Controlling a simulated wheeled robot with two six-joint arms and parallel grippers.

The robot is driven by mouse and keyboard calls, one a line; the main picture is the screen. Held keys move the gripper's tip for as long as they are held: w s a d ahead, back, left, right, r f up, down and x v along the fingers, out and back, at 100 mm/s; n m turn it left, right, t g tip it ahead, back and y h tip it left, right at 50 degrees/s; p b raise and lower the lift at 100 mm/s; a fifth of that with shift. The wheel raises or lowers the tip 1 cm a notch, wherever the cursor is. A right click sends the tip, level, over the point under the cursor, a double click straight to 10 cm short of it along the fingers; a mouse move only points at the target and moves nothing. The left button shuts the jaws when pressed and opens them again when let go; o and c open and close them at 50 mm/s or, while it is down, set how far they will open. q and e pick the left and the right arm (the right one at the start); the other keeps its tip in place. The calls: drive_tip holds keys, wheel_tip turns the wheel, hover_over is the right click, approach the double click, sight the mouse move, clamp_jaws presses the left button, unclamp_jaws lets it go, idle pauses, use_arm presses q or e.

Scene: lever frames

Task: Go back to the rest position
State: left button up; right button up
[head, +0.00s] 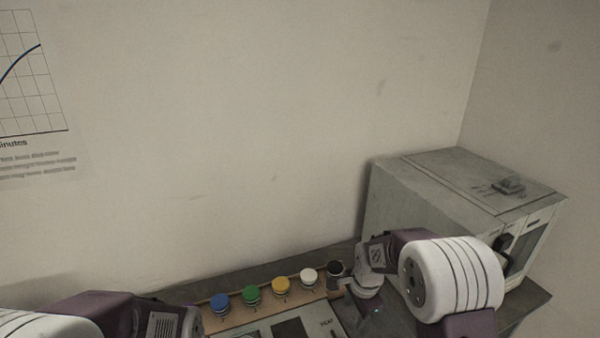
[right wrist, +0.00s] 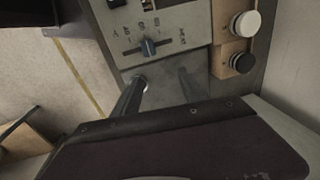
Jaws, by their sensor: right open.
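My right gripper (head: 372,297) is low in the head view, at the right end of a row of coloured knobs and in front of a grey cabinet. In the right wrist view its two fingers (right wrist: 163,88) are apart with nothing between them, near the lower edge of a panel (right wrist: 182,30) with a slider (right wrist: 149,47). My left arm enters at the bottom left of the head view; its fingers are not visible there.
Blue (head: 220,302), green (head: 252,295), yellow (head: 281,286), white (head: 309,277) and black (head: 335,269) knobs line a wooden strip. The grey cabinet (head: 425,205) stands at the right on the bench.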

use_arm(q)
drive_tip(key=f+b, duration=0.1)
drive_tip(key=f, duration=0.1)
drive_tip(key=f+b, duration=0.1)
drive_tip(key=shift+s+f, duration=0.2)
drive_tip(key=shift+f, duration=0.2)
use_arm(e)
drive_tip(key=s+d+f+n, duration=0.1)
drive_tip(key=s+d+n, duration=0.1)
drive_tip(key=s+n, duration=1.2)
drive_tip(key=s, duration=0.4)
drive_tip(key=shift+s+f+g, duration=0.2)
drive_tip(key=shift+f+g, duration=0.2)
idle(2.1)
